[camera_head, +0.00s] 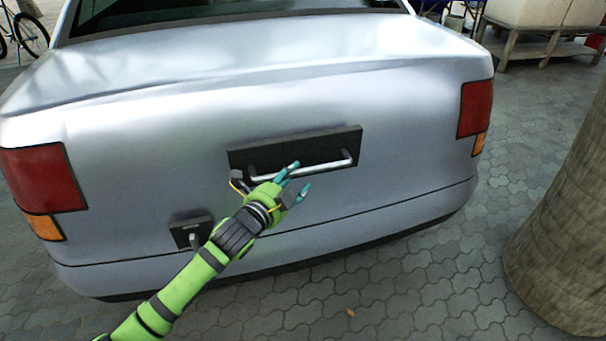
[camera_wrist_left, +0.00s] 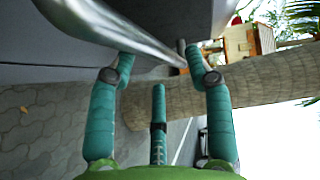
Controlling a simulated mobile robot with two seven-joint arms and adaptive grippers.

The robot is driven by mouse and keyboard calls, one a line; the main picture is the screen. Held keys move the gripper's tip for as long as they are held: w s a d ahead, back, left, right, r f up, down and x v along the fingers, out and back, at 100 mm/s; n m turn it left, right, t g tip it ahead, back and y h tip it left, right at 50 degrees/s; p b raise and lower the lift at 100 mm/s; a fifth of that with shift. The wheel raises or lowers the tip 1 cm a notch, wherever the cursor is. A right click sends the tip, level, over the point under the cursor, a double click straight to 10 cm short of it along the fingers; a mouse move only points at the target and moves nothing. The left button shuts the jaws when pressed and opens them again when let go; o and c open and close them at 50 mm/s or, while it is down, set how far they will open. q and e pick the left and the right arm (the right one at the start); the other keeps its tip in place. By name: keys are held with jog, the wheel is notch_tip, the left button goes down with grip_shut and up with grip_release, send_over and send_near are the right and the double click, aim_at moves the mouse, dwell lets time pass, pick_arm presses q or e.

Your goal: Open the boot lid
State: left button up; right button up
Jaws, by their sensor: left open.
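The silver car's boot lid (camera_head: 180,115) is shut. A dark plate (camera_head: 290,147) on it carries a silver bar handle (camera_head: 325,167). My left gripper (camera_head: 299,178), with green and teal fingers, is open at the handle's lower edge, close to its middle. In the left wrist view the handle bar (camera_wrist_left: 115,28) runs diagonally past the tips of my open left gripper (camera_wrist_left: 160,58). I cannot tell whether the fingers touch the bar. A smaller dark plate with a small lever (camera_head: 192,238) is at the lower left, beside my left forearm. My right gripper is not in view.
Red and orange tail lights (camera_head: 475,108) flank the boot. The bumper (camera_head: 400,222) juts out below. A thick tree trunk (camera_head: 565,230) stands at the right. Grey paving (camera_head: 400,300) in front is clear. A wooden bench (camera_head: 545,45) is at the back right.

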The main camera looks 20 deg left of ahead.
aim_at(301, 173)
pick_arm(q)
jog(key=shift+x, duration=2)
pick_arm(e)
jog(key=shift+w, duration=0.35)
pick_arm(q)
grip_shut()
